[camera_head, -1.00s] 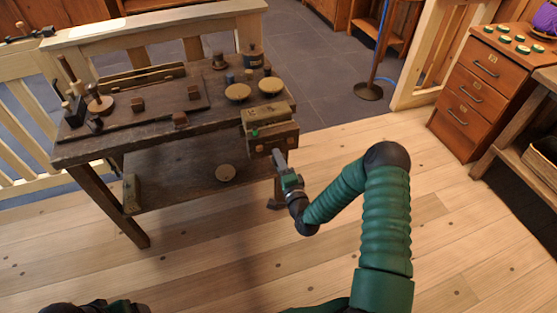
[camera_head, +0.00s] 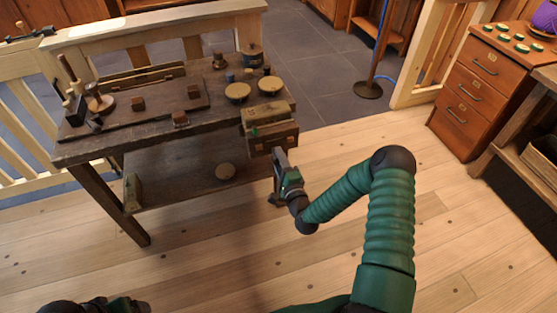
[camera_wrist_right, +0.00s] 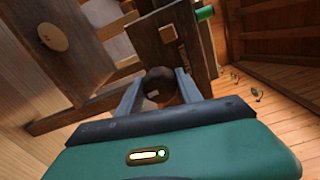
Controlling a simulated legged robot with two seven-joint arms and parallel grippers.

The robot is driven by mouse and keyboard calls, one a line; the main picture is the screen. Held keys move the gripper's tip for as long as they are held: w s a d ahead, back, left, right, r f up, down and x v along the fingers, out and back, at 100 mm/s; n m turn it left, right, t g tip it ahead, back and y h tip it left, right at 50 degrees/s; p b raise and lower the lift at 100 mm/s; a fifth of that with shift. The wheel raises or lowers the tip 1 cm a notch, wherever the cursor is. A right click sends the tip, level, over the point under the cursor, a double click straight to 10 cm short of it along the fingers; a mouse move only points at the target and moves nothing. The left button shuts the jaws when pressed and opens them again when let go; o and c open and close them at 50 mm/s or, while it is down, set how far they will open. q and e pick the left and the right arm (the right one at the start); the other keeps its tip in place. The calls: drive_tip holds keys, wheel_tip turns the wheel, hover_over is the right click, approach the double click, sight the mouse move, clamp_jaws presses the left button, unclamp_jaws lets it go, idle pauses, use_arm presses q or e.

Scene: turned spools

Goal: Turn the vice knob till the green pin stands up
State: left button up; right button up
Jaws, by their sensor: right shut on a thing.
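The vice (camera_head: 272,134) is a wooden block at the right end of the dark workbench. Its knob (camera_wrist_right: 160,85) is a dark ball in the right wrist view, between the two fingers of my right gripper (camera_wrist_right: 158,88), which is shut on it. In the head view my right gripper (camera_head: 279,153) is at the vice's front and hides the knob. The green pin (camera_wrist_right: 205,13) sticks out from the vice's side in the right wrist view; in the head view it is barely visible. Dark and green parts of my left arm show at the bottom left; its jaws cannot be made out.
The workbench (camera_head: 100,148) carries wooden blocks, round discs (camera_head: 238,91) and a black pot (camera_head: 253,55). A drawer cabinet (camera_head: 478,85) stands at the right. The plank floor around my right arm is clear.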

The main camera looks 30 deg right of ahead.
drive_tip(key=o, duration=1.1)
drive_tip(key=shift+s+f, duration=0.2)
drive_tip(key=shift+f, duration=0.2)
drive_tip(key=shift+c, duration=0.2)
drive_tip(key=shift+o, duration=1.5)
drive_tip(key=shift+d+r, duration=0.15)
drive_tip(key=shift+w, duration=0.1)
drive_tip(key=shift+r, duration=0.1)
drive_tip(key=p+v, duration=0.2)
drive_tip(key=v, duration=1.5)
drive_tip(key=shift+w, duration=0.1)
